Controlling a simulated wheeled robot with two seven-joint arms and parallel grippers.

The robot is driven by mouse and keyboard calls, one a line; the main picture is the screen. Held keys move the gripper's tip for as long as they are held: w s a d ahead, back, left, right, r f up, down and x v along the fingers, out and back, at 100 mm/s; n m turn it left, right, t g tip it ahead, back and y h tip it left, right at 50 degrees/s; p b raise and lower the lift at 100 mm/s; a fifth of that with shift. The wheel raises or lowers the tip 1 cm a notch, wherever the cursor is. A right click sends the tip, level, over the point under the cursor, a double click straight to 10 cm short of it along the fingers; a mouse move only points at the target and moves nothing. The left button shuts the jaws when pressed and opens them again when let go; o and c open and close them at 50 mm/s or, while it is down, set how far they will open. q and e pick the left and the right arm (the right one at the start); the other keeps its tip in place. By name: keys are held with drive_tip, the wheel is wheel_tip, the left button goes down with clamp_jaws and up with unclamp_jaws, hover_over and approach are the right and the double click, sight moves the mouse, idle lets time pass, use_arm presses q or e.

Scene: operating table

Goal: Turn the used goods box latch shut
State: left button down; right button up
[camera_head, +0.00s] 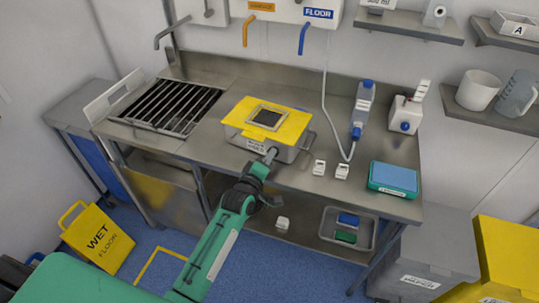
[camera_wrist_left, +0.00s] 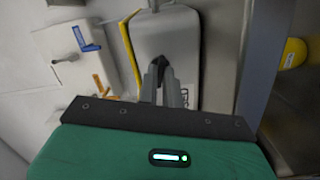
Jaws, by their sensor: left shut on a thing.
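The box with a yellow lid (camera_head: 290,122) and pale grey body (camera_head: 287,154) stands on the steel counter, its lid down with a dark framed window on top. I take it to be the used goods box; its front label is too small to read. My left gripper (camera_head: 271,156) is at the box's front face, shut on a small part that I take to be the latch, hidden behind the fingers. In the left wrist view, the fingers (camera_wrist_left: 160,72) point at the grey box body (camera_wrist_left: 168,36), with the yellow lid edge (camera_wrist_left: 130,52) at left. My right gripper is not in view.
Right of the box are small white pieces (camera_head: 319,168), a blue-capped bottle (camera_head: 363,102) and a blue-topped teal box (camera_head: 394,179). A sink grate (camera_head: 168,105) lies left. A tray (camera_head: 347,229) sits on the lower shelf. A yellow wet-floor sign (camera_head: 98,239) stands at left.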

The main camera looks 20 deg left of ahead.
use_arm(q)
drive_tip(key=m+p, duration=0.1)
drive_tip(key=m, duration=0.2)
drive_tip(key=shift+m, duration=0.4)
drive_tip(key=m+p, duration=0.1)
drive_tip(key=m, duration=0.3)
drive_tip(key=shift+m+p, duration=0.3)
drive_tip(key=shift+m, duration=1.2)
drive_tip(key=shift+m+p, duration=0.4)
drive_tip(key=shift+m, duration=1.2)
drive_tip(key=c, duration=1.6)
unclamp_jaws()
drive_tip(key=shift+o, duration=0.2)
